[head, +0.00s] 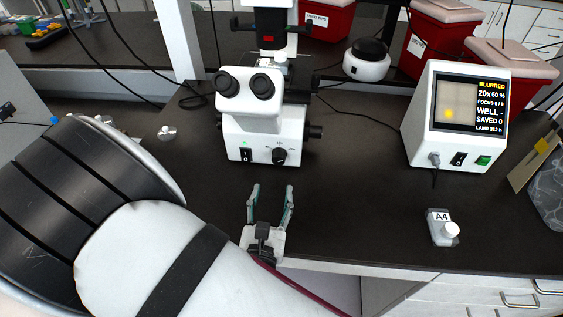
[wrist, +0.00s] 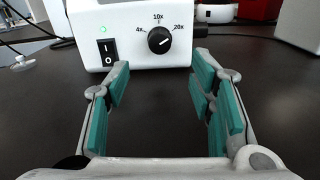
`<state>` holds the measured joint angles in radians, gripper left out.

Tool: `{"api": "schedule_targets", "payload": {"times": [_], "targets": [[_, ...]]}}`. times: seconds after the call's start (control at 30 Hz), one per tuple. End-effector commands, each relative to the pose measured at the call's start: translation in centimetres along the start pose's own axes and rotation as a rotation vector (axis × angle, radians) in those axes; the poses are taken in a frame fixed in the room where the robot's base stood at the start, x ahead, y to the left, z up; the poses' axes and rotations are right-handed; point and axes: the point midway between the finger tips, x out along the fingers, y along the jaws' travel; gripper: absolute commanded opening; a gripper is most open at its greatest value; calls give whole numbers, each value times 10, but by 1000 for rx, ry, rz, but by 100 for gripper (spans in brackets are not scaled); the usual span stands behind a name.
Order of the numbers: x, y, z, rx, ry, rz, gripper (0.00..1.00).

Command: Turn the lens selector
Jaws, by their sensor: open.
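The lens selector is a black round knob (wrist: 159,40) on the front of the white microscope base, with 4x, 10x and 20x marked around it. Its light pointer mark appears to be toward the upper right, on the 20x side. In the head view the knob (head: 279,156) is at the lower right of the microscope's front (head: 250,125). My gripper (head: 272,188) is open and empty, in front of the knob and apart from it. In the wrist view its teal-padded fingers (wrist: 160,72) stand either side below the knob, which lies a little beyond them.
A black power switch (wrist: 113,49) with a green light above it is left of the knob. A white display unit (head: 462,115) at the right reads BLURRED and 20x. The bench between is clear.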

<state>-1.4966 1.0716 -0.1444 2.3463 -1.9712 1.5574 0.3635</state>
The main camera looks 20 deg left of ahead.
Motion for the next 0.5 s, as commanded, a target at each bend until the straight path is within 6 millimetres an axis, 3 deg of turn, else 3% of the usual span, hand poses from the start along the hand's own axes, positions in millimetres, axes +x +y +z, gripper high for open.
{"api": "schedule_targets", "payload": {"times": [0.3, 0.5], "targets": [[64, -1, -1, 3, -2, -2, 50], [90, -1, 0, 3, -1, -2, 50]]}}
